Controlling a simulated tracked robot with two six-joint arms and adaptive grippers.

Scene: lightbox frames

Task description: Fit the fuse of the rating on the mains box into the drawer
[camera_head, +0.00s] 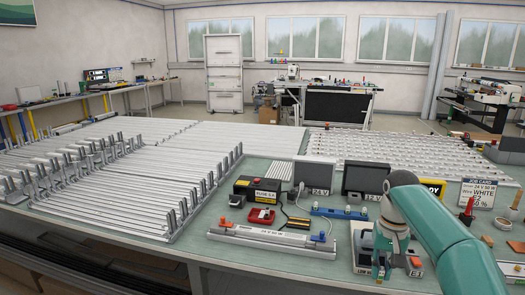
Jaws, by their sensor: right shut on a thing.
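The mains box (258,190) is black and yellow and stands left of centre on the bench. Its white label appears to read "FUSE 3 A", though the print is small. My right arm comes in from the right, and its gripper (382,268) points down at the front of the bench, beside a pale labelled holder (362,243). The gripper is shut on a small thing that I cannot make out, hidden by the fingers. I cannot pick out the fuse or the drawer with certainty. My left gripper is not in view.
A white lamp frame bar (270,240) lies at the front. A red item (262,217) and a blue rail (342,213) lie behind it. Dark boxes (366,178) and a job card (476,194) stand farther back. Rows of frames (110,185) fill the left.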

